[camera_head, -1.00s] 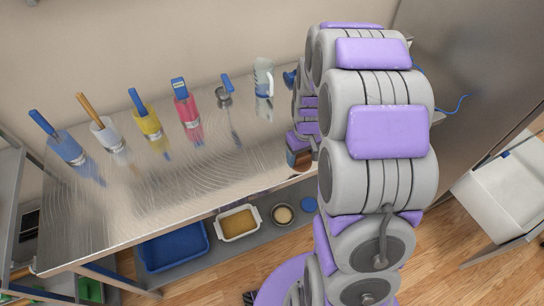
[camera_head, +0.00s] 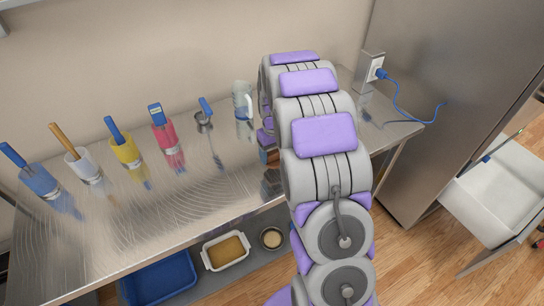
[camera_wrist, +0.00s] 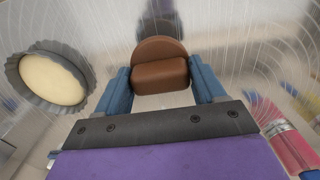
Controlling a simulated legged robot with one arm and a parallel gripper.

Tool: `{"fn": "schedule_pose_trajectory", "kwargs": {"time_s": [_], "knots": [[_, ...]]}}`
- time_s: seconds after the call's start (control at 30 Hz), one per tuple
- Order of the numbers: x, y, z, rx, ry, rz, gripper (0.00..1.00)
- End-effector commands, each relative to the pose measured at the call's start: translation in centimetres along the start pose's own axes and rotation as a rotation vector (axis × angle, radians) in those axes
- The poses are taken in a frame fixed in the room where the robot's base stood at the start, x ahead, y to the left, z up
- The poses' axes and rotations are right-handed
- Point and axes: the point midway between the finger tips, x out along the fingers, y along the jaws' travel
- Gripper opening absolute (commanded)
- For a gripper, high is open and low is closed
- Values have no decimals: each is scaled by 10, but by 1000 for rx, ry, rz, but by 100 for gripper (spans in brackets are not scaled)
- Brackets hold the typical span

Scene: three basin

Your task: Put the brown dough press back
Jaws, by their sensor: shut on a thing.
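The brown dough press (camera_wrist: 160,65) is between the two blue fingers of my gripper (camera_wrist: 163,88) in the wrist view. The gripper is shut on it. In the head view the press (camera_head: 268,157) shows as a small brown shape at the left side of my arm, with its dark reflection in the metal tabletop below. I cannot tell whether it touches the tabletop. My gripper is mostly hidden behind my arm links in the head view.
The metal table (camera_head: 130,225) carries blue, white, yellow and pink (camera_head: 166,135) cups holding tools, a metal cup (camera_head: 203,120) and a clear jug (camera_head: 243,100). A lower shelf holds a blue tray (camera_head: 158,278) and a white dish (camera_head: 225,250). A fluted tin (camera_wrist: 50,80) shows in the wrist view.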

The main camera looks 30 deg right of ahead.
Motion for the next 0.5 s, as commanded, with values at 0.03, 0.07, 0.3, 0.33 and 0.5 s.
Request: {"fn": "schedule_pose_trajectory", "kwargs": {"time_s": [0.03,0.07,0.3,0.33,0.5], "knots": [[2,3,-7,1,0,0,35],[2,4,-11,1,1,1,35],[3,8,-24,0,0,0,35],[5,8,-24,0,-1,0,35],[25,8,-24,0,-1,0,35]]}}
